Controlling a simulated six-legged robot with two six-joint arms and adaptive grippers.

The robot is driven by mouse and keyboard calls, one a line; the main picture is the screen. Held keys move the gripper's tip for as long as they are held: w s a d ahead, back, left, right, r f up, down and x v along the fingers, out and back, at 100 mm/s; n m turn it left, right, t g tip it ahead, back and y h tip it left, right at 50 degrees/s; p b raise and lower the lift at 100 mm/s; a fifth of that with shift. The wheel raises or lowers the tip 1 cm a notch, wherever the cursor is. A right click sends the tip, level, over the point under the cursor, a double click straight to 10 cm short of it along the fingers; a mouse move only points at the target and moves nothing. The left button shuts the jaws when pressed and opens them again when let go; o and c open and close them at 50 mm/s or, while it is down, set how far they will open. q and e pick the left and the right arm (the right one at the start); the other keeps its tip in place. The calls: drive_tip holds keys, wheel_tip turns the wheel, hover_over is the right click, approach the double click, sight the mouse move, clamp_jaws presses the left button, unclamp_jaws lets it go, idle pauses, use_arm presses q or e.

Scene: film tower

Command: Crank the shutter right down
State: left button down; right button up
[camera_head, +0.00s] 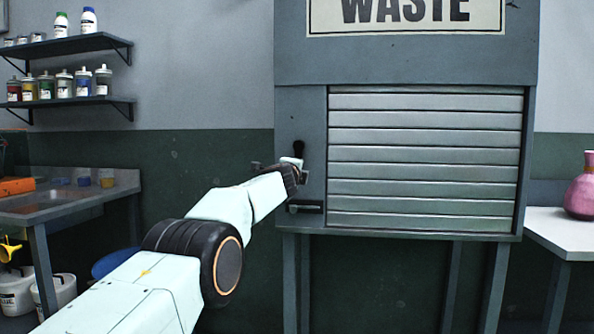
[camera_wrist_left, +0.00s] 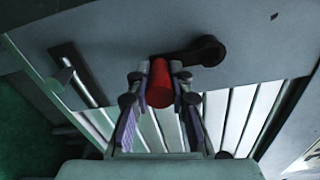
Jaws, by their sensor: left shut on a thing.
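The grey waste cabinet (camera_head: 301,110) stands ahead with its slatted metal shutter (camera_head: 425,155). In the head view the slats cover the opening from top to bottom; I cannot tell if a thin gap is left at the lower edge. My left gripper (camera_head: 293,172) is at the panel left of the shutter. In the left wrist view it (camera_wrist_left: 160,88) is shut on the crank's red knob (camera_wrist_left: 159,84). The black crank arm (camera_wrist_left: 195,52) runs from the knob to its hub; its dark end shows above the gripper in the head view (camera_head: 298,149). My right gripper is not in view.
A dark slot plate (camera_head: 305,207) sits on the panel below the gripper. At left are a sink bench (camera_head: 75,200) and wall shelves (camera_head: 70,45) with bottles. A white table (camera_head: 552,228) with a pink flask (camera_head: 581,192) stands at right.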

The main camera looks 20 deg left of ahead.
use_arm(q)
drive_tip(key=shift+d, duration=0.1)
drive_tip(key=c, duration=1.2)
unclamp_jaws()
